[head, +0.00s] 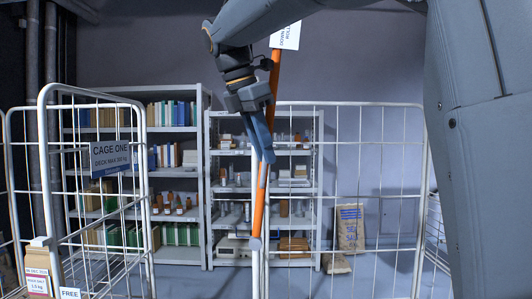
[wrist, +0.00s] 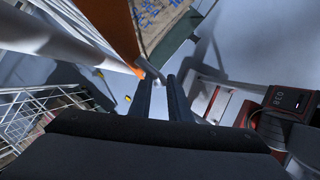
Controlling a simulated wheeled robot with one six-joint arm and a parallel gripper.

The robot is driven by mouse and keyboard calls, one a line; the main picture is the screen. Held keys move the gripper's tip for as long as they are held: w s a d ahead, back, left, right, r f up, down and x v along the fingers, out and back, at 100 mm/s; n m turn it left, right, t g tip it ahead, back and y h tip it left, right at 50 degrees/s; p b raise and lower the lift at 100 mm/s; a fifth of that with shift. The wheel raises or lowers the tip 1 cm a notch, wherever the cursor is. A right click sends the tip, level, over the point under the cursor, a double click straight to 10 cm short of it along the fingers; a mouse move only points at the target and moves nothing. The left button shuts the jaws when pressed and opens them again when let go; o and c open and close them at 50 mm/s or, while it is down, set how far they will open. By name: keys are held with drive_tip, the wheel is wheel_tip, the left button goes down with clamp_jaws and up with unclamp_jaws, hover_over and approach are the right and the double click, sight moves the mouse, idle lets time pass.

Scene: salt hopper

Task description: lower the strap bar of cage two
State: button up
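The orange strap bar (head: 260,205) stands nearly upright, tilted slightly right at its top, at the left post of a white wire cage (head: 424,190). This cage's own sign is not readable. A white tag (head: 285,36) hangs near the bar's upper part. My gripper (head: 262,155) points down in front of the bar and hides part of it. In the wrist view my two dark fingers (wrist: 160,98) are apart with an empty gap. The orange bar (wrist: 108,28) passes to the left of them, outside the gap. Whether a finger touches it is unclear.
Another white cage, signed cage one (head: 110,157), stands at left with boxes low in front. Shelves (head: 207,180) with books and bottles line the back wall. A sack (head: 350,228) stands behind the mesh. A red and grey device (wrist: 285,105) shows at right in the wrist view.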

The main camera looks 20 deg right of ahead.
drive_tip(key=shift+d+f, duration=0.25)
drive_tip(key=shift+f, duration=0.25)
clamp_jaws()
